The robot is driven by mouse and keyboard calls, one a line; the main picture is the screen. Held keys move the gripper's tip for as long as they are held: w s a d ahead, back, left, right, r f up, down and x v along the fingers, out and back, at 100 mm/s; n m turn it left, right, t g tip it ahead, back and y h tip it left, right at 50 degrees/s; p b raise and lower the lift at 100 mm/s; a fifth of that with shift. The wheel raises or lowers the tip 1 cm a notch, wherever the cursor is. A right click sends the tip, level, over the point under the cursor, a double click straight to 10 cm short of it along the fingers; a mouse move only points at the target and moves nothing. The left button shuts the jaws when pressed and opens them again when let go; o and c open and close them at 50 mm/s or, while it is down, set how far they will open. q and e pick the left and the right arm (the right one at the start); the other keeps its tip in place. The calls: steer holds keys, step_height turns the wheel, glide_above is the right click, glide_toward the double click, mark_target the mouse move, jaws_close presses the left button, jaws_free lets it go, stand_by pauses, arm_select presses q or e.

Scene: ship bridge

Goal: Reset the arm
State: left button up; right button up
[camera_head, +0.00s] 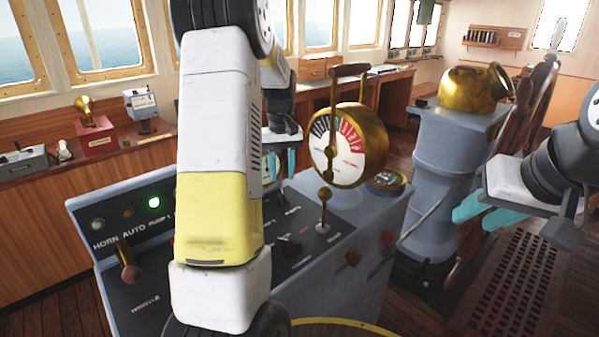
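My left arm (220,130), white and yellow, rises through the middle of the view in front of the grey console. My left gripper (280,168) shows beyond it, pointing down over the console, left of the brass engine telegraph (349,146). Its two teal fingers look apart with nothing between them; the arm partly hides it. My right gripper (471,221) is at the right, pointing left, in front of the grey pedestal. Its teal fingers are apart and empty.
The grey console (350,255) has a lit green lamp, levers and switches. A grey pedestal (440,180) carries a brass binnacle (468,88). A wooden wheel (538,95) stands behind my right gripper. A brown grating (515,285) lies on the floor.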

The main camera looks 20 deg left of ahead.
arm_select(q)
steer(key=s+d+r+m+t, duration=0.2)
steer(key=s+d+r, duration=0.3)
steer(key=s+r, duration=0.25)
steer(key=s+d+r+m+t+h, duration=0.1)
steer(key=s+d, duration=0.3)
steer(key=s, duration=0.5)
steer(key=s+d+r+m+t+h, duration=0.1)
steer(key=s+d+r+m+t, duration=0.2)
steer(key=s, duration=0.6)
steer(key=shift+s+d+r, duration=0.2)
steer(key=shift+d+r, duration=0.6)
steer(key=shift+d, duration=0.1)
